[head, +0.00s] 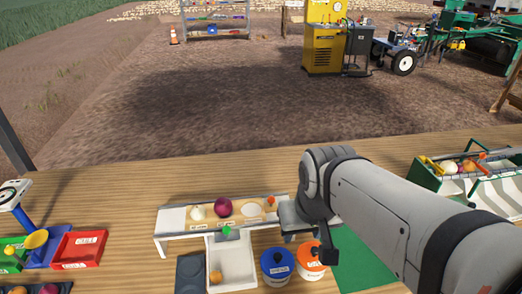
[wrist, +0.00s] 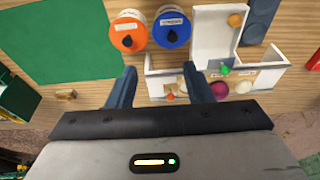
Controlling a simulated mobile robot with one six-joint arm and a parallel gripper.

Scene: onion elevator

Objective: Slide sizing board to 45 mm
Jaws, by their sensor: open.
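The sizing board (head: 178,218) is a pale wooden board in a white frame on the table, left of my arm in the head view. One finger hides part of the board. The board's labels are too small to read.
A white chute tray (head: 232,250) with a small onion adjoins the board's front. A blue-lidded tub (head: 276,264) and an orange-lidded tub (head: 311,257) stand close to my gripper. A green mat (head: 362,262) lies right. A red bin (head: 80,250) stands left.

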